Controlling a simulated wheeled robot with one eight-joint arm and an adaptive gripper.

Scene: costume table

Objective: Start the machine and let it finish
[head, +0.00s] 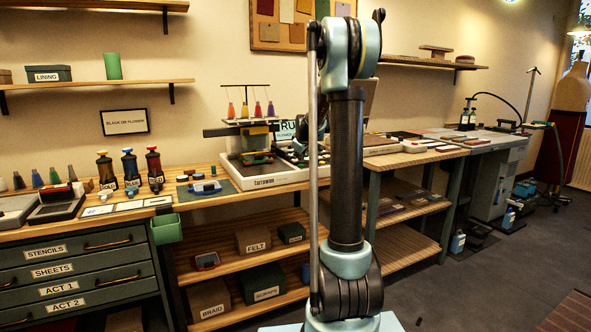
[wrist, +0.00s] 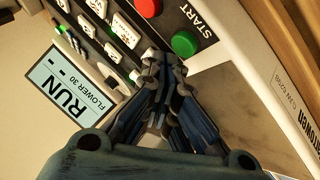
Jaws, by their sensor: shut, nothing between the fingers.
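The machine is an embroidery-style unit with a pale base (head: 265,179) on the wooden table, partly hidden by my arm in the head view. In the wrist view its dark panel carries a green button (wrist: 184,43) beside the word START and a red button (wrist: 147,8). Its display (wrist: 70,90) reads RUN and FLOWER 30; part of it (head: 286,131) shows in the head view. My gripper (wrist: 163,58) is shut and empty, its tips over the panel close to the green button. I cannot tell whether they touch.
White keys (wrist: 125,30) sit close to the fingertips. Colored thread cones (head: 250,108) stand on top of the machine. A green bin (head: 166,229) hangs at the table's front.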

